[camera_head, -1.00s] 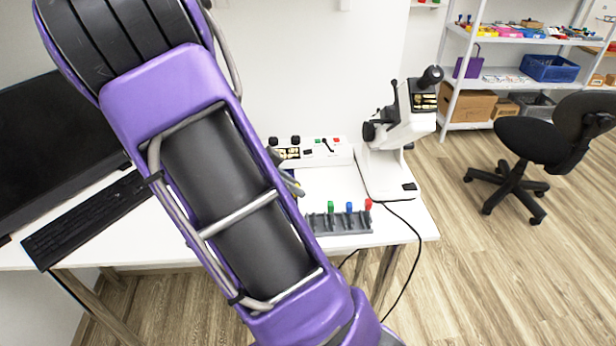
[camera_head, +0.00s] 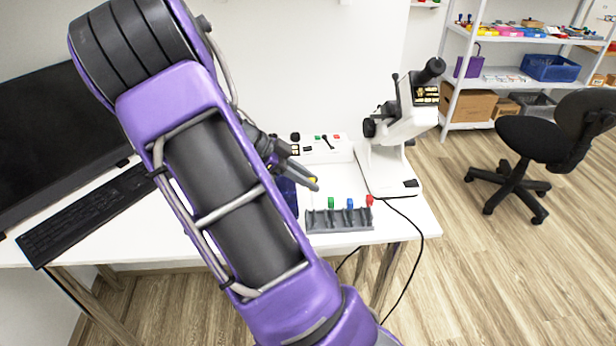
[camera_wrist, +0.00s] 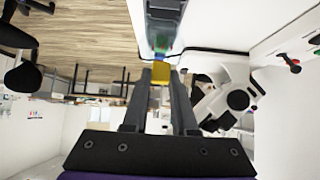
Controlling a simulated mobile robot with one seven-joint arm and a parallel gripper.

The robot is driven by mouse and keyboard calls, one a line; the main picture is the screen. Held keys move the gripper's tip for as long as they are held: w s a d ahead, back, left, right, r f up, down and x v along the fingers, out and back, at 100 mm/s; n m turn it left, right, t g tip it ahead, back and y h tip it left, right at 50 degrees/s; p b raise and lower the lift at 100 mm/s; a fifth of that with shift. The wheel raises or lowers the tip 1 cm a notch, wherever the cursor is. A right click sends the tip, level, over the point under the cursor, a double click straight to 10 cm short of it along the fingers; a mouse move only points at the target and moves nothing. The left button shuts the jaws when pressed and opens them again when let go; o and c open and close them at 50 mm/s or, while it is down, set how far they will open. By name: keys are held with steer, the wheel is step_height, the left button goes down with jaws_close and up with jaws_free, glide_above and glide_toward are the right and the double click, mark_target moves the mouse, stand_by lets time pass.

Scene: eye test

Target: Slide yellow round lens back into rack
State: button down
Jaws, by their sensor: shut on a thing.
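My gripper (camera_head: 306,179) is shut on the yellow lens (camera_head: 312,180), above the table and to the upper left of the rack. In the wrist view the yellow lens (camera_wrist: 160,72) sits between the two fingertips (camera_wrist: 160,78); the fingers hide part of it, and I cannot tell its round shape. The grey rack (camera_head: 340,226) stands near the table's front edge. It holds a green lens (camera_head: 331,202), a blue lens (camera_head: 350,203) and a red lens (camera_head: 369,200). The slot at its left end looks empty. The yellow lens is apart from the rack.
A white instrument (camera_head: 385,160) with black eyepieces stands behind and right of the rack. A white box with switches (camera_head: 325,148) stands at the back. A keyboard (camera_head: 90,215) and a dark monitor (camera_head: 60,135) are at left. White table (camera_head: 335,185) is clear behind the rack.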

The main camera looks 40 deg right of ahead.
steer(key=shift+f+b, duration=0.5)
steer(key=shift+f, duration=0.55)
steer(key=shift+f+b, duration=0.25)
steer(key=shift+b, duration=0.3)
stand_by(0.5)
steer(key=shift+f, duration=2.05)
stand_by(1.7)
steer(key=c, duration=0.6)
jaws_free()
steer(key=shift+w+a+r, duration=0.1)
